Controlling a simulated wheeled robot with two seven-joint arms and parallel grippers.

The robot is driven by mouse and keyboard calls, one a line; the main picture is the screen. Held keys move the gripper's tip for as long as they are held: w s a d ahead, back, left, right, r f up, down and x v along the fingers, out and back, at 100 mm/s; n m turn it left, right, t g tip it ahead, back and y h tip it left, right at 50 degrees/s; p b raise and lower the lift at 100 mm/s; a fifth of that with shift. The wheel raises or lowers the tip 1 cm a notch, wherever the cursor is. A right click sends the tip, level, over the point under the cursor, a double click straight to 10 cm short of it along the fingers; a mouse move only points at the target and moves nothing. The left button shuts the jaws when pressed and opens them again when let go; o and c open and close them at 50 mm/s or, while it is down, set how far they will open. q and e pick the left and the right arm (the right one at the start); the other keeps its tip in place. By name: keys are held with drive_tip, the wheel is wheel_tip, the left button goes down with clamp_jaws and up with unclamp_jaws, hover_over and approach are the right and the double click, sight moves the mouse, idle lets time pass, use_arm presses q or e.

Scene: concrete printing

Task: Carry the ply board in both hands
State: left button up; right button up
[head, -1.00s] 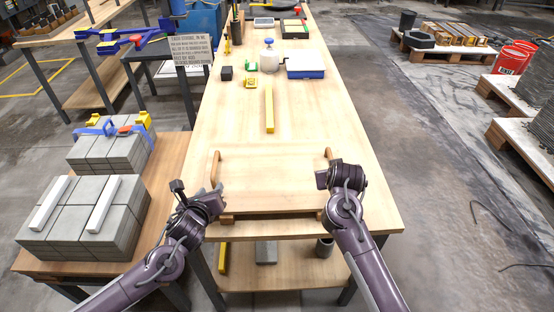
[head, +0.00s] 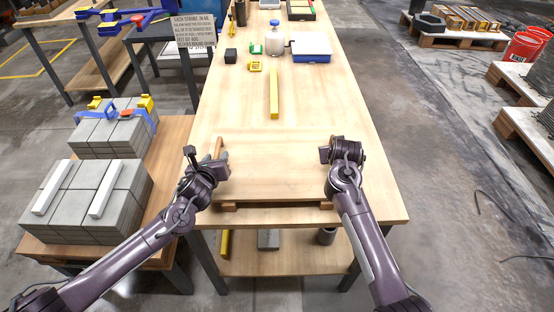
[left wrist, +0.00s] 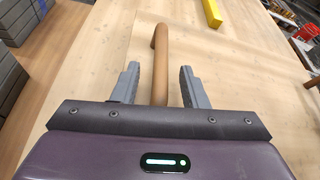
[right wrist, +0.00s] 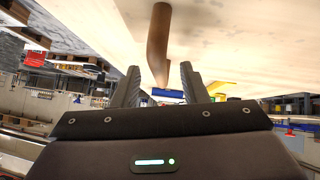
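The ply board (head: 275,175) lies flat near the front of the long workbench, raised at its front edge on supports. It has a wooden handle at each side. The left handle (head: 218,149) shows in the head view; the right one is mostly hidden by my right gripper. My left gripper (head: 222,164) is open; in the left wrist view, the left handle (left wrist: 160,60) stands between its fingers with gaps on both sides. My right gripper (head: 324,155) is open; in the right wrist view, the right handle (right wrist: 158,45) runs between its spread fingers. Contact there is unclear.
A yellow bar (head: 274,94) lies on the workbench (head: 330,110) beyond the board. A white jar (head: 274,45) and a blue-and-white box (head: 310,47) stand farther back. Stacked grey blocks (head: 85,195) fill a low table at left. The floor at right is clear nearby.

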use_arm(q)
drive_tip(key=shift+x, duration=1.3)
use_arm(e)
drive_tip(key=shift+x, duration=1.3)
use_arm(q)
clamp_jaws()
use_arm(e)
clamp_jaws()
use_arm(q)
drive_tip(key=shift+w+r, duration=0.1)
drive_tip(key=shift+r, duration=0.25)
use_arm(e)
drive_tip(key=shift+w+r, duration=0.1)
drive_tip(key=shift+r, duration=0.2)
